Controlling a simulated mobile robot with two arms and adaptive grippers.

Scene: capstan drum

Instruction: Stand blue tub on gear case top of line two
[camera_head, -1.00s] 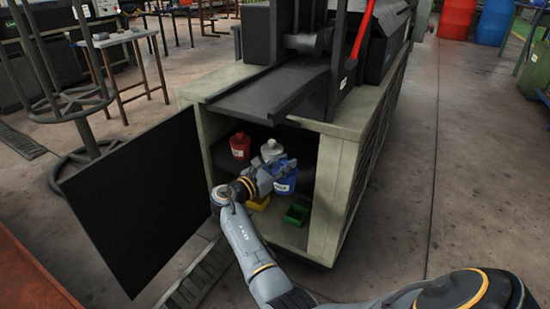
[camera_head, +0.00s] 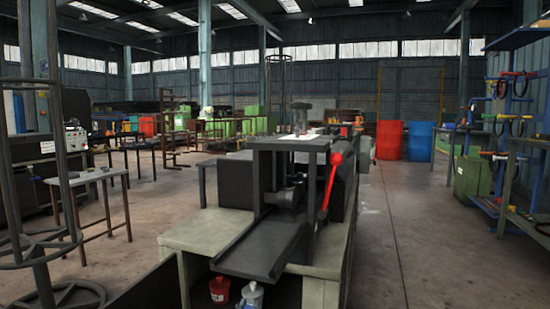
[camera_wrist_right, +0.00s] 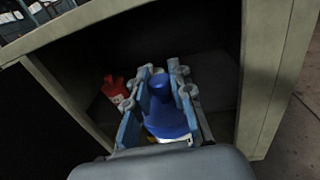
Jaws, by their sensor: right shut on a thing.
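In the right wrist view my right gripper (camera_wrist_right: 164,76) is shut around the blue tub (camera_wrist_right: 166,115), with a finger on each side of it. The tub is inside or at the mouth of the open cabinet below the machine; I cannot tell if it still touches the shelf. I cannot tell for sure that this is the gear case top of line two. My left gripper is not in view.
A red lever (camera_head: 330,180) rises beside the plate. A sloping dark chute (camera_head: 258,250) juts forward.

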